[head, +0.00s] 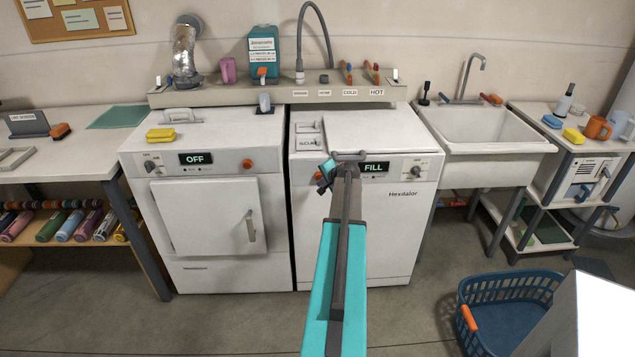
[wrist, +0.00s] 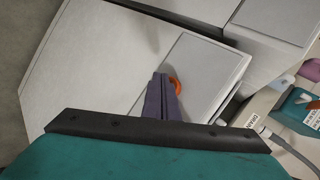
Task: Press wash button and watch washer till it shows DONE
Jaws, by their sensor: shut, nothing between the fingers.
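The white washer (head: 398,222) stands right of centre, and its dark display (head: 375,168) reads FILL. My gripper (head: 326,172) is at the left part of the washer's front control panel, its fingers shut and empty. An orange button (wrist: 176,85) sits just beyond the fingertips (wrist: 164,84) in the wrist view, partly hidden by them. I cannot tell whether the fingers touch it. My arm covers part of the washer's front in the head view.
A white dryer (head: 200,225) on the left shows OFF, with a yellow sponge (head: 160,134) on top. A shelf (head: 330,95) with a teal bottle (head: 263,55) runs behind both machines. A sink (head: 485,130) stands right. A blue basket (head: 510,310) lies on the floor.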

